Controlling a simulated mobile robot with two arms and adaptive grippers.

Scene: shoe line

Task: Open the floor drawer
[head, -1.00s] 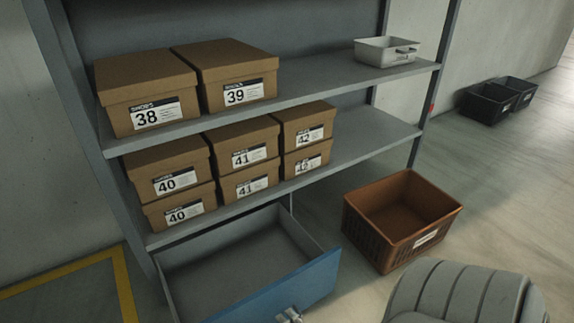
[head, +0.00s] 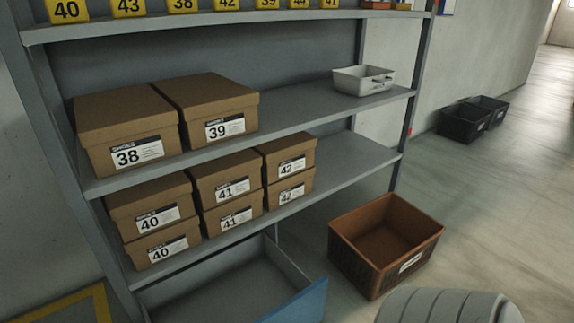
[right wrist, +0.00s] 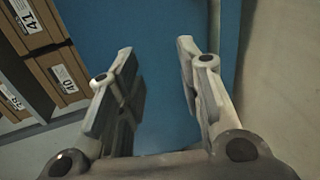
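The floor drawer stands pulled out under the lowest shelf, its grey inside empty where it shows. Its blue front (head: 303,303) is at the bottom of the head view, mostly cut off by the frame edge. The blue front (right wrist: 165,100) also fills the middle of the right wrist view. My right gripper (right wrist: 155,48) is open in front of it, fingers apart with only blue between them. No handle shows between the fingers. The right gripper is outside the head view, and my left gripper is in neither view.
A brown crate (head: 345,260) stands on the floor right of the drawer. Shoe boxes (head: 205,110) and a white bin (head: 352,82) are on the shelves above. Black crates (head: 465,122) stand by the far wall. The floor at right is clear.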

